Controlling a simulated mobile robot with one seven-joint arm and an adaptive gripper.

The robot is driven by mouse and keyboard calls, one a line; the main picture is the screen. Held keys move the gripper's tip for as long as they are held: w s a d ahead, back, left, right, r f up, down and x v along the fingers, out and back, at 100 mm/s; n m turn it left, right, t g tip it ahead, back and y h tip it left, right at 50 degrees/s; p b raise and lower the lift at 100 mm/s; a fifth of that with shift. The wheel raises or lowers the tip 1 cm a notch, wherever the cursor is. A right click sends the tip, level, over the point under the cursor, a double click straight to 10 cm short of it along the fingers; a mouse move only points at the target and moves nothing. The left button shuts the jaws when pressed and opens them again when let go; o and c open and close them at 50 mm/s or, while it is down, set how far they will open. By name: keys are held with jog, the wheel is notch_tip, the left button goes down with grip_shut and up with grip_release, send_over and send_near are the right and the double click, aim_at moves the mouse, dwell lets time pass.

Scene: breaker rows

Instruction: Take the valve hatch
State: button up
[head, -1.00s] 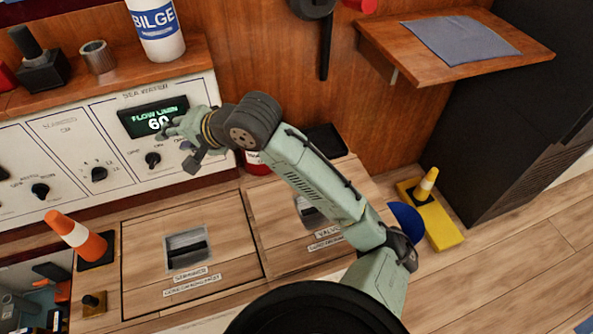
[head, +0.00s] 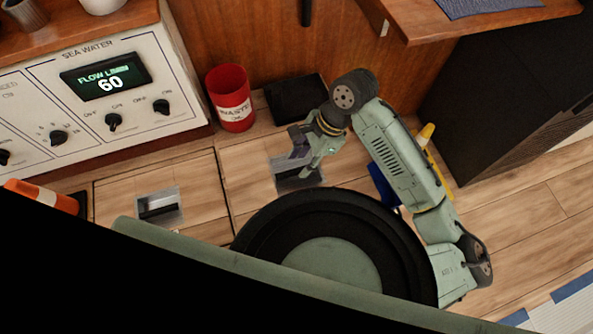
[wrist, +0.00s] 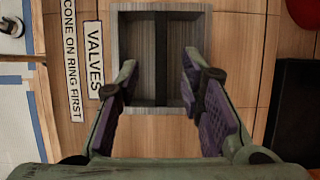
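The valve hatch (head: 243,172) is a wooden floor panel in the head view, partly hidden by my gripper and body. In the wrist view, its wood (wrist: 235,45) carries a VALVES label (wrist: 95,58) beside a recessed metal handle pocket (wrist: 137,18). A dark handle bar (wrist: 162,60) crosses the pocket. My gripper (wrist: 160,78) is open, with one finger on each side of the bar and a gap to both. In the head view, my gripper (head: 304,165) is over the pocket (head: 300,184). Whether the fingertips reach into the pocket is unclear.
A second label (wrist: 72,60) reads CONE ON RING FIRST. A red waste bin (head: 231,100) and a black tray (head: 296,98) stand behind the hatch. Another hatch pocket (head: 160,206) and an orange cone (head: 42,194) are at left.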

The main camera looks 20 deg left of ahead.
jog(key=shift+x, duration=2.55)
jog(key=shift+f, duration=0.15)
jog(key=shift+c, duration=0.2)
grip_shut()
jog(key=shift+w, duration=0.1)
